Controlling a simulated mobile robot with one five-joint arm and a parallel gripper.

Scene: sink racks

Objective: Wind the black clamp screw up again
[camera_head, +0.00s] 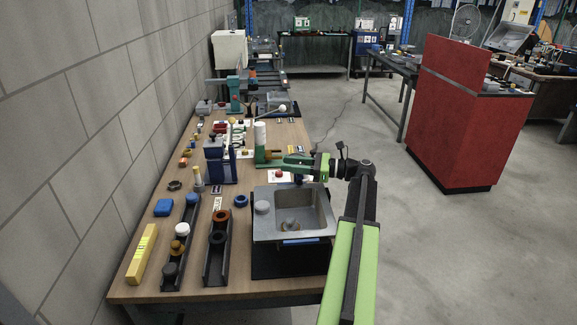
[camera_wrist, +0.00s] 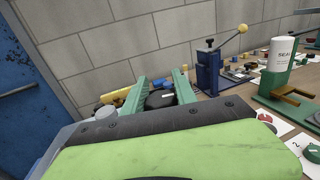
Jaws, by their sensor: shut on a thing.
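The black clamp screw (camera_wrist: 160,99) shows in the wrist view as a dark round knob between the two green fingers of my gripper (camera_wrist: 159,80). My gripper is shut on it. In the head view my gripper (camera_head: 292,161) is at the back edge of the metal sink (camera_head: 260,227), reaching in from the right. The clamp screw's knob is hidden or too small to make out there. A dark blue part (camera_head: 298,178) shows just below the gripper. The lower part of the screw is hidden in the wrist view.
A blue press (camera_head: 220,165) with a lever stands left of my gripper. A green stand with a white cylinder (camera_head: 260,134) is just behind. A wall bounds the bench's left; open floor lies right.

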